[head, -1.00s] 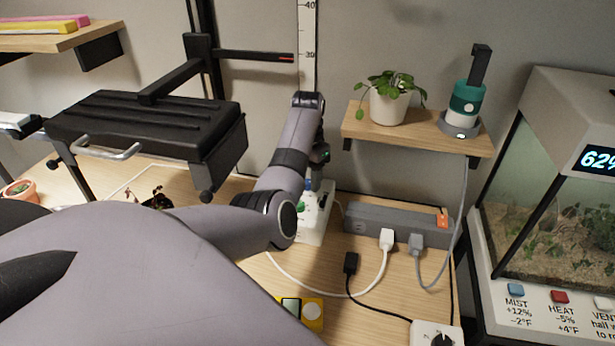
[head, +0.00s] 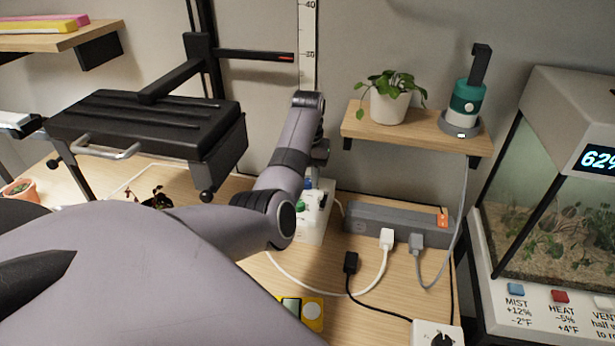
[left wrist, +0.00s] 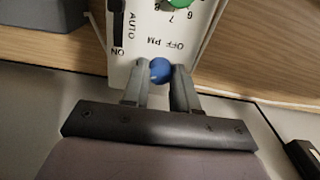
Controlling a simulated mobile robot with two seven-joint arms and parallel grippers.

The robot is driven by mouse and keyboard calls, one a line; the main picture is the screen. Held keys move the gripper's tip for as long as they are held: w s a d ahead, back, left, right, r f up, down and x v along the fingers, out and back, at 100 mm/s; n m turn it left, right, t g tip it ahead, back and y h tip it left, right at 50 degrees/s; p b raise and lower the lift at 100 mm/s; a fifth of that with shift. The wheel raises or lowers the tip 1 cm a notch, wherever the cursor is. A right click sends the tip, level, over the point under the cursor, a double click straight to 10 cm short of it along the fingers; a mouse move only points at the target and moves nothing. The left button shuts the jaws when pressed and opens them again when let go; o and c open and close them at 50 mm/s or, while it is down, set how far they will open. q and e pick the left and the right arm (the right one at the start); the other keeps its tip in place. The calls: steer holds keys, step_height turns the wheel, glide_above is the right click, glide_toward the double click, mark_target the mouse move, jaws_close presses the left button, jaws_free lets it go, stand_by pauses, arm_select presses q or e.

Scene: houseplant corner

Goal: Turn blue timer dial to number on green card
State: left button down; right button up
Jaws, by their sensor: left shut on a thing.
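The white timer box (head: 312,232) stands on the wooden bench against the wall, partly behind my left arm in the head view. Its blue dial (left wrist: 160,70) is a small round knob near the printed words OFF and PM in the left wrist view. A green dial (left wrist: 180,3) with numbers around it is cut off at the top edge. My left gripper (left wrist: 161,76) is shut on the blue dial, one finger on each side. The dial's pointer direction cannot be read. I see no green card in these frames. My right gripper is not in view.
A grey power strip (head: 390,222) with white and grey plugs lies right of the timer. Cables loop over the bench. A shelf (head: 418,136) with a potted plant (head: 390,98) is above. A terrarium (head: 550,190) stands right; a black lamp panel (head: 150,125) hangs left.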

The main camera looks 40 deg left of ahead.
mark_target(307, 181)
arm_select(q)
steer(key=shift+r+n, duration=0.1)
steer(key=shift+n, duration=1.9)
steer(key=shift+w, duration=0.1)
steer(key=c, duration=0.9)
jaws_free()
steer(key=shift+o, duration=0.2)
steer(key=shift+r+b, duration=0.3)
steer(key=shift+r, duration=3.3)
